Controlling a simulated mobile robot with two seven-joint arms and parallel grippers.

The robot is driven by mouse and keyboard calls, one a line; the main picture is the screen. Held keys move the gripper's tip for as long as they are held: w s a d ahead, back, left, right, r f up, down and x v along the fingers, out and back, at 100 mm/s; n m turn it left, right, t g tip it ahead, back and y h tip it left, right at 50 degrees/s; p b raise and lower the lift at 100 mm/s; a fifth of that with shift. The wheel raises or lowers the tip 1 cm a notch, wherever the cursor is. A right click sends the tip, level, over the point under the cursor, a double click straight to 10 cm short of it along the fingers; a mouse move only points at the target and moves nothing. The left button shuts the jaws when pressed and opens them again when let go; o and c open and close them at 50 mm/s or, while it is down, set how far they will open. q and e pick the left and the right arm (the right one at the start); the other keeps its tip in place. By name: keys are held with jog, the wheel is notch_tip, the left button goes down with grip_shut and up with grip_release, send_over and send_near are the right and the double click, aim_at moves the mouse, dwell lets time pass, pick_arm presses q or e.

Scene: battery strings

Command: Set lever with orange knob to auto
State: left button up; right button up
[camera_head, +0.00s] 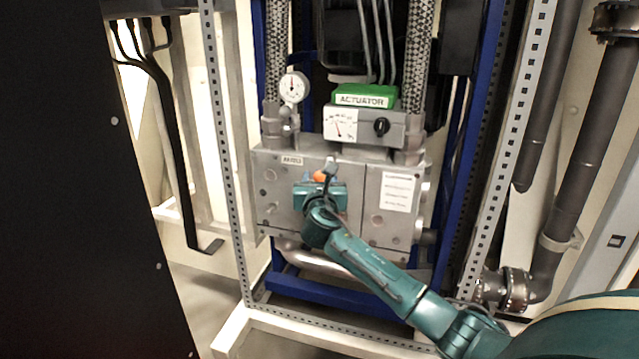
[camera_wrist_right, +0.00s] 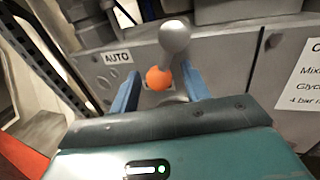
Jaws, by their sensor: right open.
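The orange knob (camera_head: 319,176) shows at the front of the grey valve box, by a grey lever (camera_head: 330,167). In the right wrist view the orange knob (camera_wrist_right: 159,78) is between my two blue fingers, with a gap on both sides. The lever's rounded grey part (camera_wrist_right: 174,40) rises above it. The AUTO label (camera_wrist_right: 117,57) is left of the knob; in the head view this label (camera_head: 292,160) is up and left. My right gripper (camera_head: 320,184) is open around the knob. How the lever joins the box is partly hidden. My left gripper is not in view.
Perforated metal posts (camera_head: 222,150) and blue frame bars (camera_head: 340,293) surround the work area.

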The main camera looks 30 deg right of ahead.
jog(key=shift+w+d, duration=0.2)
jog(key=shift+w, duration=0.2)
jog(key=c, duration=1)
